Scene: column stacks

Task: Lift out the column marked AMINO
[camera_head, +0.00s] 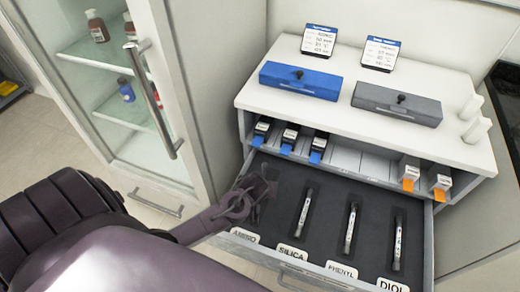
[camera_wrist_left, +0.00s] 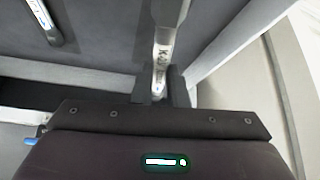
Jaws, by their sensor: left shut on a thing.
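The open drawer's dark insert (camera_head: 327,205) holds slender metal columns above white labels. The AMINO label (camera_head: 245,236) is at the left end. My left gripper (camera_head: 256,194) is over the slot above that label. It is shut on a slim silver column (camera_wrist_left: 163,52), which stands between its fingers (camera_wrist_left: 162,93) in the left wrist view. The gripper mostly hides this column in the head view, and I cannot tell whether it is clear of its slot. The SILICA (camera_head: 303,213), PHENYL (camera_head: 350,229) and DIOL (camera_head: 397,245) columns lie in their slots.
A white cabinet top (camera_head: 300,115) carries a blue box (camera_head: 301,80), a grey box (camera_head: 397,103) and two display cards. A shelf below holds blue-tipped and orange-tipped cartridges. A glass-door cabinet (camera_head: 125,90) with a long handle stands close at left.

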